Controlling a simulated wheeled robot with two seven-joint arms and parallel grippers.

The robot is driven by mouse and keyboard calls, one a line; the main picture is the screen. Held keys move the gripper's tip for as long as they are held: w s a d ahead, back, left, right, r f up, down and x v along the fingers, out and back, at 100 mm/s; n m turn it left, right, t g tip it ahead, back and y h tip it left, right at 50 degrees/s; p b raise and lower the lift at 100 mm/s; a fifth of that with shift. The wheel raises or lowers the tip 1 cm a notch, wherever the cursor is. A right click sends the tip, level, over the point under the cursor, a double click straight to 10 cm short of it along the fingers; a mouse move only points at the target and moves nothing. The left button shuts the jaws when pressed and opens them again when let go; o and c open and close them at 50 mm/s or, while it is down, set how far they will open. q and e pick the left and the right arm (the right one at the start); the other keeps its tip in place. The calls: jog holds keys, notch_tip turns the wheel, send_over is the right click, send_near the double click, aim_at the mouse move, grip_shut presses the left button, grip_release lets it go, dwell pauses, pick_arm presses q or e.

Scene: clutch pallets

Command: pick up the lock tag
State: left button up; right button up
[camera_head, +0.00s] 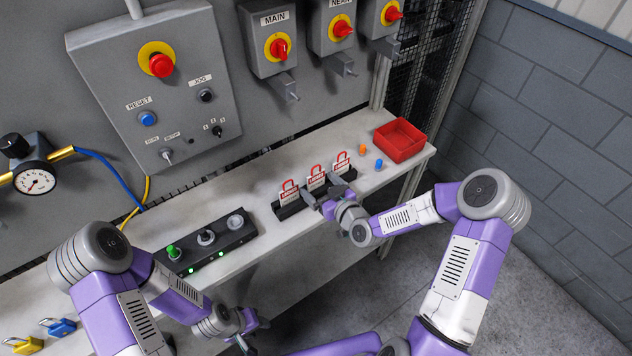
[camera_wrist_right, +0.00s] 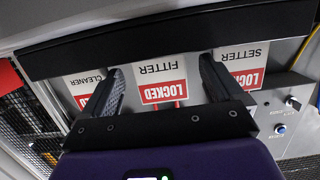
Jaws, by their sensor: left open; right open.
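Three white-and-red lock tags with red shackles stand in a black rack (camera_head: 284,212) on the bench: a left one (camera_head: 289,194), a middle one (camera_head: 316,179) and a right one (camera_head: 340,167). The right wrist view shows them upside down, reading SETTER (camera_wrist_right: 242,66), FITTER (camera_wrist_right: 160,75) and CLEANER (camera_wrist_right: 84,84). My right gripper (camera_head: 323,194) is open in front of the rack; its fingers (camera_wrist_right: 160,82) lie either side of the FITTER tag, apart from its edges in the picture. Contact depth is unclear. My left gripper (camera_head: 252,326) is open and empty at the bench's front.
A red tray (camera_head: 400,140) stands at the bench's right end, near small orange (camera_head: 362,149) and blue (camera_head: 379,164) pegs. A black button box (camera_head: 206,243) lies left of the rack. Yellow (camera_head: 24,345) and blue (camera_head: 59,327) padlocks lie lower left. Switch boxes (camera_head: 268,40) hang above.

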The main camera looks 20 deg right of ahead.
jog(key=c, duration=1.1)
jog(key=shift+r, duration=0.1)
notch_tip(320, 180, up, 10)
jog(key=shift+f+p, duration=0.1)
jog(key=shift+p, duration=0.6)
